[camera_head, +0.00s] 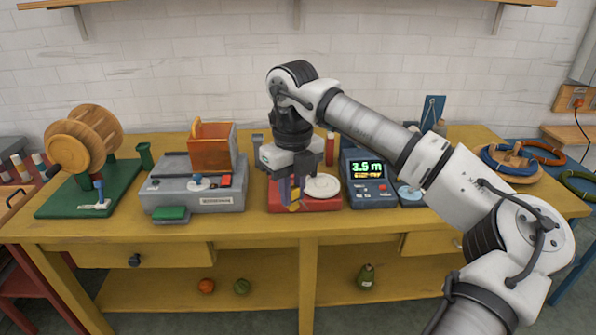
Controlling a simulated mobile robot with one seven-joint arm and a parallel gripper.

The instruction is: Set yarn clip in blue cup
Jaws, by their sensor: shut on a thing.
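My gripper (290,200) points down over the left part of a red base (322,206) on the yellow table. It is shut on a small yellowish thing (294,196), probably the yarn clip, mostly hidden by the fingers. I cannot tell whether that thing touches the base. A small light-blue round dish or cup (409,192) sits to the right of the display box; it is the only likely blue cup I see, and my arm passes close to it in the picture.
A white plate (322,186) lies on the red base right beside my gripper. A grey machine (196,190) with an orange-brown box stands left, a wooden winder (84,140) farther left. Coiled skeins (512,160) lie at right.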

